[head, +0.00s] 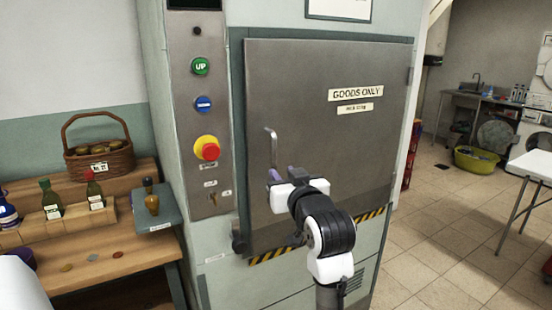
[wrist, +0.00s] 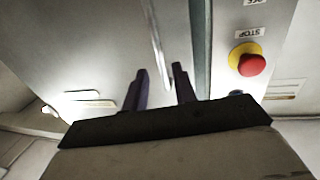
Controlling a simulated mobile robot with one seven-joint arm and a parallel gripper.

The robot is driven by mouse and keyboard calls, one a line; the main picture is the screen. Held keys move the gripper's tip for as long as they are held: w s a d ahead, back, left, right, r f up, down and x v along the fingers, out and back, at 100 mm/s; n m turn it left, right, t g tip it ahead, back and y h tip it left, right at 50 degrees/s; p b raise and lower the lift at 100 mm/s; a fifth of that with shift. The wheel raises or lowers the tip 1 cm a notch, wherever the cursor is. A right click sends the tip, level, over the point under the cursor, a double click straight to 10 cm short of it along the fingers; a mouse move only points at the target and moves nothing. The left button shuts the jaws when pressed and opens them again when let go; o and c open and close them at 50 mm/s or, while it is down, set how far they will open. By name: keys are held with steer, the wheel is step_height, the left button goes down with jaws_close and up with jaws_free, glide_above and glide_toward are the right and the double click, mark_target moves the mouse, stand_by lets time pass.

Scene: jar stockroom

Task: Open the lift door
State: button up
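The lift door (head: 340,150) is a grey metal panel marked "GOODS ONLY", and it looks shut in its green-grey frame. Its upright bar handle (head: 270,145) is near the left edge. My gripper (head: 272,176) is at the lower part of the handle. In the wrist view the gripper (wrist: 161,75) is open, its two dark fingers apart. The handle (wrist: 157,45) shows there as a thin pale bar running into the gap between them. Clear space shows on both sides of the bar, and I see no grip on it.
Left of the door is a control panel with a green UP button (head: 200,66), a blue button (head: 204,104) and a red stop button (head: 207,148). A wooden shelf (head: 100,270) with a basket (head: 98,158) and bottles stands further left. Tiled floor (head: 440,235) is open at right.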

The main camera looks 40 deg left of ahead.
mark_target(275, 164)
steer(key=p+x, duration=0.1)
steer(key=x, duration=0.6)
steer(key=shift+w+a+p, duration=0.15)
steer(key=shift+a+p, duration=0.1)
steer(key=shift+p, duration=0.15)
steer(key=shift+c, duration=0.4)
jaws_close()
